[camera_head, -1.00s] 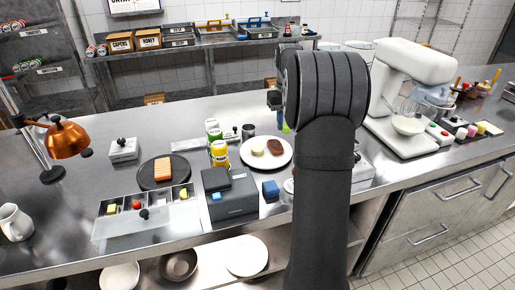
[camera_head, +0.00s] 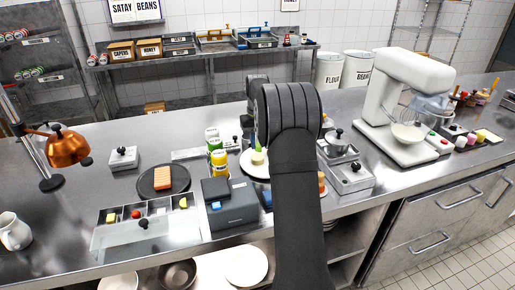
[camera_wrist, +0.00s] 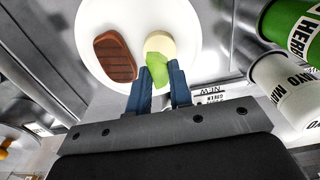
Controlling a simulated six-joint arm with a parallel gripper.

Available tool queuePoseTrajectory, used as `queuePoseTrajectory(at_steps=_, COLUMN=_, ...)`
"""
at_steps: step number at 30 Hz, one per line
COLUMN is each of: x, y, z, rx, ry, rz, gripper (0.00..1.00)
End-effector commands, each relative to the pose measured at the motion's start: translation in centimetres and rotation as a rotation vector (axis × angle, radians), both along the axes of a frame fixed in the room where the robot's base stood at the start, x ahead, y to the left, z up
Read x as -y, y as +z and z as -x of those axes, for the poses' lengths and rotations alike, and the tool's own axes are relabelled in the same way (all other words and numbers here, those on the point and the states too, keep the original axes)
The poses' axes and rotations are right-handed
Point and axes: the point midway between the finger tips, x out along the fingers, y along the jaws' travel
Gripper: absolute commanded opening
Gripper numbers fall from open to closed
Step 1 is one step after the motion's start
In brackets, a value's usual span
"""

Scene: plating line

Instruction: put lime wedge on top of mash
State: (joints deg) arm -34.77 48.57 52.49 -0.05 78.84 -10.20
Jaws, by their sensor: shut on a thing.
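My gripper (camera_wrist: 158,80) is shut on the lime wedge (camera_wrist: 156,68), a bright green piece between two blue fingertips. The lime wedge also shows in the head view (camera_head: 258,145), just over the mash. The mash (camera_wrist: 160,43) is a pale cream round mound on the white plate (camera_wrist: 192,16). In the wrist view the lime overlaps the near edge of the mash; I cannot tell whether they touch. In the head view the mash (camera_head: 257,158) shows left of my arm, which hides much of the plate (camera_head: 247,170).
A brown oblong piece (camera_wrist: 115,57) lies on the plate left of the mash. A yellow bottle (camera_head: 219,163) and a dark grey box (camera_head: 229,203) stand left of the plate. Green and white containers (camera_wrist: 292,75) stand close at right in the wrist view.

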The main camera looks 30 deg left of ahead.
Motion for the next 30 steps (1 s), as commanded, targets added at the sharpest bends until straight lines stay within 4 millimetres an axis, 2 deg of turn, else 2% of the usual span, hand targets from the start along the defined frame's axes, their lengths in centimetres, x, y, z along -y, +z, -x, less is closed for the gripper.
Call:
queuePoseTrajectory(at_steps=3, x=0.1, y=-2.0, z=0.1, rx=-0.002, ry=0.0, rz=0.002, gripper=0.08)
queuePoseTrajectory(at_steps=5, x=0.1, y=-2.6, z=0.1, rx=-0.001, ry=0.0, rz=0.001, gripper=0.08)
queuePoseTrajectory(at_steps=16, x=0.1, y=-3.1, z=0.0, rx=0.0, ry=0.0, rz=0.0, gripper=0.08)
queuePoseTrajectory(at_steps=17, x=0.1, y=-3.1, z=0.0, rx=0.0, ry=0.0, rz=0.0, gripper=0.21)
queuePoseTrajectory(at_steps=20, x=0.1, y=-3.1, z=0.0, rx=0.0, ry=0.0, rz=0.0, gripper=0.41)
queuePoseTrajectory(at_steps=30, x=0.1, y=-2.8, z=0.0, rx=0.001, ry=0.0, rz=-0.001, gripper=0.41)
